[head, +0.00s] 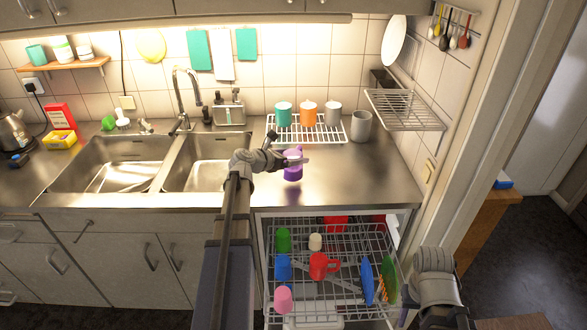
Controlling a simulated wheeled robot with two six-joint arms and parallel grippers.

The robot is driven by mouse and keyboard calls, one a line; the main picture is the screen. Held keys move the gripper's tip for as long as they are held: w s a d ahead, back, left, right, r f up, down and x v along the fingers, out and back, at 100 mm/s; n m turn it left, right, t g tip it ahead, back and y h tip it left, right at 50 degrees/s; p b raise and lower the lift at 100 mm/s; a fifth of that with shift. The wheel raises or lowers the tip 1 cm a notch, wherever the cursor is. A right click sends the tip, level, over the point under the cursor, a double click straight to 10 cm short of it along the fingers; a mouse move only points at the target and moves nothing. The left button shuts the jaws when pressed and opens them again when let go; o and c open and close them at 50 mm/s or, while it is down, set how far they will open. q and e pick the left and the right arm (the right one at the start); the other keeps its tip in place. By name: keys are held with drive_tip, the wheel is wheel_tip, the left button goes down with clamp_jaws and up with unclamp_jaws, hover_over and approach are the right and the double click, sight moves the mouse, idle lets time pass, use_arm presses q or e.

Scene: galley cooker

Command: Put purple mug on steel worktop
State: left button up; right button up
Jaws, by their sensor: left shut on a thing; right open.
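The purple mug (293,171) is upright over the steel worktop (370,180), right of the sinks and in front of the white wire rack. My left gripper (297,160) is shut on the purple mug near its top and partly hides it. A purple reflection shows on the steel just below the mug. I cannot tell whether the mug's base touches the worktop or hangs slightly above it. Part of my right arm shows at the lower right, beside the dishwasher; its gripper fingers are not visible.
A white wire rack (270,133) holds teal, orange and grey mugs, with another grey mug (361,126) right of it. The open dishwasher basket (340,232) below holds several dishes, including a red mug (321,266). Twin sinks (120,165) lie left. Bare worktop extends right of the purple mug.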

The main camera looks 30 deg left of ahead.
use_arm(q)
drive_tip(key=shift+f+b, duration=1.6)
drive_tip(key=shift+f, duration=0.15)
drive_tip(key=shift+f, duration=0.1)
drive_tip(key=shift+f, duration=0.15)
drive_tip(key=o, duration=1.4)
drive_tip(key=shift+r, duration=0.25)
drive_tip(key=p+v, duration=0.4)
drive_tip(key=v, duration=0.8)
drive_tip(key=shift+p, duration=0.3)
